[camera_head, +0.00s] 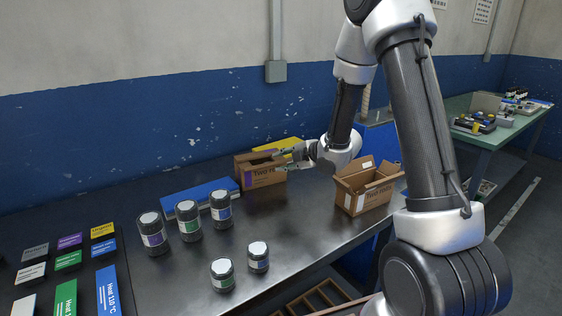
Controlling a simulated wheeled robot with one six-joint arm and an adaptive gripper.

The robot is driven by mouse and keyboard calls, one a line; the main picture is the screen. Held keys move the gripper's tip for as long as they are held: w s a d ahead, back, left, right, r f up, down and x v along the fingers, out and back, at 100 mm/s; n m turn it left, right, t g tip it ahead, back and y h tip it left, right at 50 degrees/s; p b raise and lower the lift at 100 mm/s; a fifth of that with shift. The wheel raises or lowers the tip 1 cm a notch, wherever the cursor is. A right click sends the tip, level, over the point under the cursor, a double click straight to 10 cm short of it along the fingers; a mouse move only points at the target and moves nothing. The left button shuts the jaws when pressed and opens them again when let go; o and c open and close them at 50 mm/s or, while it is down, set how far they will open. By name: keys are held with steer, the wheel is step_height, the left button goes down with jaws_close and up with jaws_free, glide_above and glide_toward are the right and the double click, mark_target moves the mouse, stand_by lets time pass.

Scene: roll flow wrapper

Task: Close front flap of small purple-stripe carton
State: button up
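A small brown carton with a purple mark near its left edge (264,177) stands on the dark table, close to the back wall. Its top shows a dark opening, and a flap stands up near the right part of the top. I cannot make out each flap. My gripper (283,157) is at the upper right of this carton, at or just over its top edge. The fingers are small and partly lost against the carton, so I cannot tell whether they touch a flap or how far they are apart.
A second brown carton (358,202) stands open to the right, flaps spread. A blue box (200,193) lies left of the purple-marked carton, and a yellow one (278,146) behind it. Several dark jars (188,222) stand at front left. Coloured cards (66,297) lie far left.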

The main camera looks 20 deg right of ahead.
mark_target(270, 164)
steer(key=x, duration=0.8)
steer(key=shift+a+f, duration=0.15)
jaws_close()
